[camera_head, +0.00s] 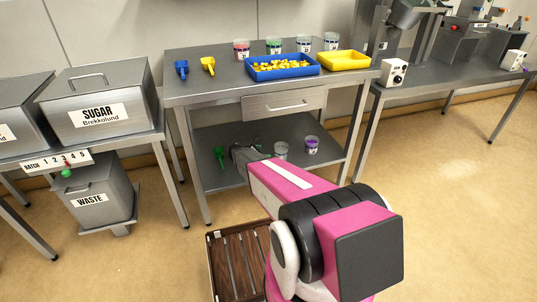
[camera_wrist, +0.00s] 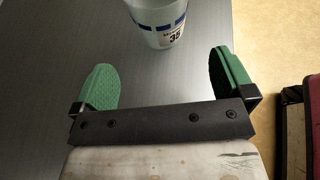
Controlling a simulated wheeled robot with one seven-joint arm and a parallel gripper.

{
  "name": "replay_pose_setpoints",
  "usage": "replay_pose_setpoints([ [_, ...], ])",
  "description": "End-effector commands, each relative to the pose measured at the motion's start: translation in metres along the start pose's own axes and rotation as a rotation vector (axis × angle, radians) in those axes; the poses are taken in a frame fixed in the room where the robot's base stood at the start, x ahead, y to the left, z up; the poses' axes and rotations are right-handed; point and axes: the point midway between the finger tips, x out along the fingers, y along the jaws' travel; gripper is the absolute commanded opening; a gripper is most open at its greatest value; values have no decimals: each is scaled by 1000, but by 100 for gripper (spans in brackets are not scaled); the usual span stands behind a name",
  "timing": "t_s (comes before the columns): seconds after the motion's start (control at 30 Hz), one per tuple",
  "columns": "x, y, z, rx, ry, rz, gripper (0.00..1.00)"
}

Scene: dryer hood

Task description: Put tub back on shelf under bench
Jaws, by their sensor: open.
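The steel bench (camera_head: 200,92) has a lower shelf (camera_head: 205,135) under its top. A pale tub (camera_head: 281,152) and a tub with purple contents (camera_head: 311,146) stand upright on that shelf. My gripper (camera_head: 250,149) is low at the shelf, left of the pale tub. In the wrist view my gripper (camera_wrist: 160,78) is open, with two green fingers apart and nothing between them. A pale tub (camera_wrist: 162,25) with blue bands and a label reading 35 stands just beyond the fingertips, cut by the top edge. I cannot tell which shelf tub this is.
Several tubs (camera_head: 274,46), a blue tray (camera_head: 283,72) of yellow pieces, a yellow tray (camera_head: 345,60) and two scoops (camera_head: 208,66) are on the bench top. A drawer (camera_head: 284,105) hangs above the shelf. A slatted crate (camera_head: 235,262) is below.

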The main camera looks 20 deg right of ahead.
Motion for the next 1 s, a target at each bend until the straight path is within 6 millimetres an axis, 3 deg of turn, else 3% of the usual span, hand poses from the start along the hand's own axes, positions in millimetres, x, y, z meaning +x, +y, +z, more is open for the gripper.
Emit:
replay_pose_setpoints([
  [0.17, -11, -10, 4, 37, 22, -10, 100],
  [0.27, -20, -33, 12, 138, 84, -37, 100],
  [0.37, -37, -69, 23, 309, 185, -89, 100],
  [0.57, -86, -152, 42, 752, 436, -280, 100],
  [0.8, -169, -245, 62, 1278, 715, -643, 100],
  [1.0, -220, -287, 75, 1534, 845, -917, 100],
])
